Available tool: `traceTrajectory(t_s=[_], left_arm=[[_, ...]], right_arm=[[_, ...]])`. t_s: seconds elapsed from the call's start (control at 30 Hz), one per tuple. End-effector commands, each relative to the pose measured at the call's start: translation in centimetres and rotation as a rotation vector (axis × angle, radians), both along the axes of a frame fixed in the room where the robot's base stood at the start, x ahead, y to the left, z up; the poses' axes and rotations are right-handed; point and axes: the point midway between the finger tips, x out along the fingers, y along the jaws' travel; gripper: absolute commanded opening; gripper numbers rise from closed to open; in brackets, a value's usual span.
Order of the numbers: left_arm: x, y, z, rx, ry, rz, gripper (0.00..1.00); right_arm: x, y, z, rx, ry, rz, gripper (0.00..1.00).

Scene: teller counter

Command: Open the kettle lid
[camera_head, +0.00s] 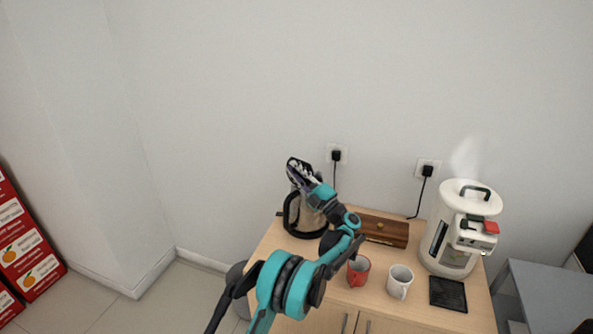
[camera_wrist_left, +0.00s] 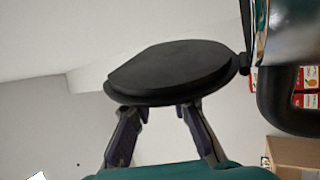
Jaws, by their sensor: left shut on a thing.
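The kettle (camera_head: 309,218) has a steel body with a black handle and base and stands at the counter's left back. In the left wrist view its steel body (camera_wrist_left: 288,32) is at the upper right. The black round lid (camera_wrist_left: 170,70) stands out from the body, raised and joined by a hinge at its right edge. My left gripper (camera_head: 299,172) is over the kettle's top. In the left wrist view its fingers (camera_wrist_left: 160,108) are at the lid's near edge, shut on it. The kettle's opening is hidden. My right gripper is not in view.
On the wooden counter (camera_head: 262,250) are a brown wooden box (camera_head: 385,230), a red mug (camera_head: 358,271), a white mug (camera_head: 400,281) and a white dispenser (camera_head: 436,235) giving off steam, with a black drip tray (camera_head: 448,294). A grey table (camera_head: 548,295) stands at right.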

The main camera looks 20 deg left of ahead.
Motion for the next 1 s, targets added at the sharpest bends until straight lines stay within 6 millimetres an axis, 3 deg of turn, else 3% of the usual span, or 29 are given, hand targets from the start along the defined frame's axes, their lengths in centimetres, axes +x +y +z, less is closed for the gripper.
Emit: traceTrajectory(t_s=[0.43,0.47,0.5,0.53,0.83,1.0], left_arm=[[0.0,0.1,-0.1,-0.004,-0.007,0.0,0.0],[0.0,0.1,-0.1,-0.004,-0.007,0.0,0.25],[0.0,0.1,-0.1,-0.004,-0.007,0.0,0.36],[0.0,0.1,-0.1,-0.004,-0.007,0.0,0.39],[-0.1,-0.1,-0.1,-0.003,-0.007,0.0,0.39],[-0.8,-1.6,-0.8,-0.003,-0.007,-0.002,0.39]], right_arm=[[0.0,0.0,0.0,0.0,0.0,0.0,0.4],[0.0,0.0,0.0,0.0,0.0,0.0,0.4],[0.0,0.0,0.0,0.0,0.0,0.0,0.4],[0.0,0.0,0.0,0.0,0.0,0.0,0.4],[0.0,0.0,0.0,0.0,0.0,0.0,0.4],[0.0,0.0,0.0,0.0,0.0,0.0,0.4]])
